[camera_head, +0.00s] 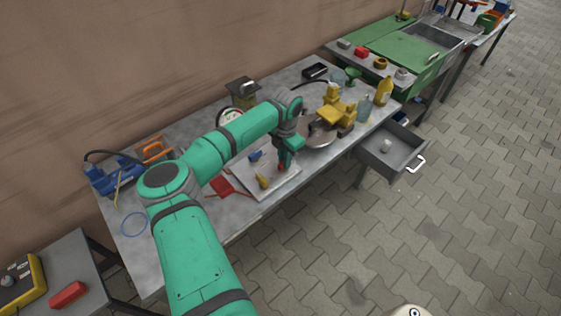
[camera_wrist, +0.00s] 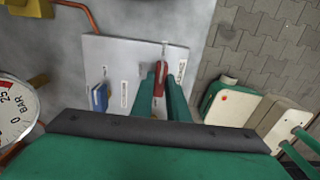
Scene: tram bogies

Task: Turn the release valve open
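A pale panel (camera_wrist: 125,50) lies on the workbench, and it also shows in the head view (camera_head: 272,190). It carries a red lever (camera_wrist: 160,77), a blue lever (camera_wrist: 100,97) and a yellow lever (camera_head: 262,181). Small labels stand by the levers, too small to read, so I cannot tell which one is the release valve. My gripper (camera_wrist: 162,82) reaches down over the panel with its fingers apart, one on each side of the red lever. I cannot tell whether they touch it. In the head view my gripper (camera_head: 286,166) partly hides the red lever.
A round pressure gauge (camera_wrist: 14,108) stands behind the panel. A yellow machine (camera_head: 333,105) with a round metal plate is right of my gripper. An open drawer (camera_head: 388,157) juts from the bench. A red tool (camera_head: 225,187) lies left of the panel. Paved floor is clear at right.

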